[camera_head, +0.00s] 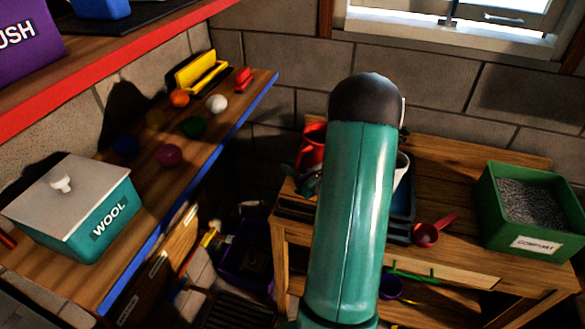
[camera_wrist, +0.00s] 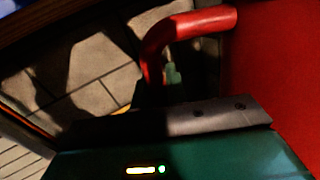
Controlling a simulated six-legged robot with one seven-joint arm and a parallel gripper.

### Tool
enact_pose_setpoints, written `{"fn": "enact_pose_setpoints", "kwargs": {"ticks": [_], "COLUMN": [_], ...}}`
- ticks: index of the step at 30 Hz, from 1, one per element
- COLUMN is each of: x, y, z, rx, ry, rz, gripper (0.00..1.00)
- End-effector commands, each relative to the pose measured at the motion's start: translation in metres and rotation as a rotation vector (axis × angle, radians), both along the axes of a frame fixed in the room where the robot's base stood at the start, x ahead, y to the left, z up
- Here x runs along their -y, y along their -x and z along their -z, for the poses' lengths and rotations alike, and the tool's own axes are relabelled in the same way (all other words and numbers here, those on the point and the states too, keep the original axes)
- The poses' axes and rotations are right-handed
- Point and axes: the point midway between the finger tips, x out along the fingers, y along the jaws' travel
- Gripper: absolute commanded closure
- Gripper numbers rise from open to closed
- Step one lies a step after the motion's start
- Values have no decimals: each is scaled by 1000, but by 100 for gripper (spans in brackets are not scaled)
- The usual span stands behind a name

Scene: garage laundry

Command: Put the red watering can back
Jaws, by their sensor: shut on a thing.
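The red watering can (camera_head: 313,140) shows in part at the left end of the wooden bench, beside my teal arm, which hides the rest of it. In the wrist view its curved red handle (camera_wrist: 195,24) arches at the top and its red body (camera_wrist: 275,65) fills the right side. My gripper (camera_wrist: 175,98) is shut on the watering can, close against its handle and body. The exact contact is in shadow. I cannot tell whether the can rests on the bench or is lifted.
The wooden bench (camera_head: 455,160) holds a green compost box (camera_head: 485,215), a red scoop (camera_head: 426,235) and dark trays partly behind my arm. At left, a shelf (camera_head: 150,185) holds a teal wool box (camera_head: 95,230) and several coloured balls. A block wall stands behind.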

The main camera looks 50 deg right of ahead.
Motion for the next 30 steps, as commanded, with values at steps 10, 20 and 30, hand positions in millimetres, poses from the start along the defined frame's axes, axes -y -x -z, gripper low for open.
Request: {"fn": "enact_pose_setpoints", "kwargs": {"ticks": [10, 20, 30], "x": [0, 0, 5], "y": [0, 0, 43], "z": [2, 1, -1], "rx": [0, 0, 0], "ry": [0, 0, 0], "rz": [0, 0, 5], "gripper": [72, 64, 64]}}
